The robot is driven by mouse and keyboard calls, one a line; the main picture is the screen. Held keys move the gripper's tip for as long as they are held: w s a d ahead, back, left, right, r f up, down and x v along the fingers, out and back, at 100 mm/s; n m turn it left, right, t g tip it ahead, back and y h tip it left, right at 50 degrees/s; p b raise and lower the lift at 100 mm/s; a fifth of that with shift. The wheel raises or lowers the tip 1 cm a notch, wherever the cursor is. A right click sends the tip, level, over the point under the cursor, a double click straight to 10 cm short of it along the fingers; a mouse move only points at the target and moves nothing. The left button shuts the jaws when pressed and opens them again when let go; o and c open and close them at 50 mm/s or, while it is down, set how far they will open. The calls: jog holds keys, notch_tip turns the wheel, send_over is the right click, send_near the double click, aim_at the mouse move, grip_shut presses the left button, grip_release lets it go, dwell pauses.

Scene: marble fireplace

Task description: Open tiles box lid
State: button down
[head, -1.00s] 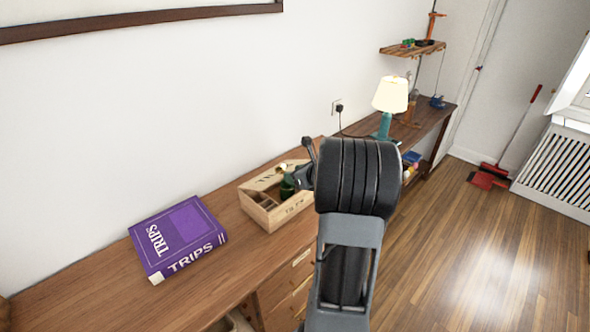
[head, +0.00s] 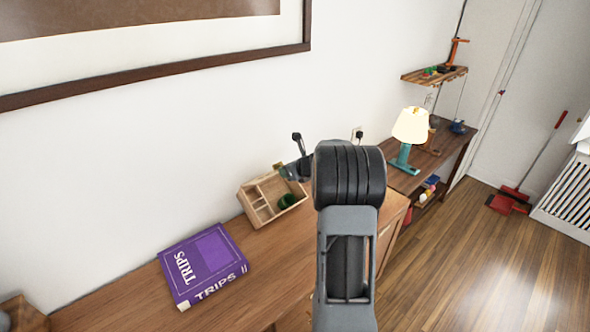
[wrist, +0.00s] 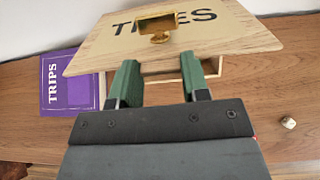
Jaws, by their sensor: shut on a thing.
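The tiles box (head: 246,205) is pale wood with compartments. In the head view it sits near the wall on the wooden desk, its inside showing and a green shape in it. The lid (wrist: 225,35) shows in the wrist view as a tilted pale board with dark lettering. A brass handle (wrist: 160,24) covers the middle of the lettering. My gripper (wrist: 160,65) has green fingers at the lid's near edge, shut on the lid, though the exact contact is unclear. In the head view my arm hides most of the lid and gripper.
A purple book (head: 204,262) lies on the desk left of the box; it also shows in the wrist view (wrist: 68,82). A small die (wrist: 288,122) lies right. A lit lamp (head: 408,135) stands beyond. A framed picture (head: 160,68) hangs above.

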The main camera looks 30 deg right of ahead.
jog(key=shift+w+a, duration=0.1)
jog(key=shift+w, duration=0.4)
jog(key=shift+s+d, duration=0.2)
jog(key=shift+s, duration=0.05)
dwell(0.6)
jog(key=c, duration=0.6)
grip_release()
jog(key=b+v, duration=0.1)
jog(key=v, duration=1.3)
jog(key=shift+w+a+r+b, duration=0.15)
jog(key=shift+w+r+b, duration=0.05)
jog(key=shift+b, duration=0.15)
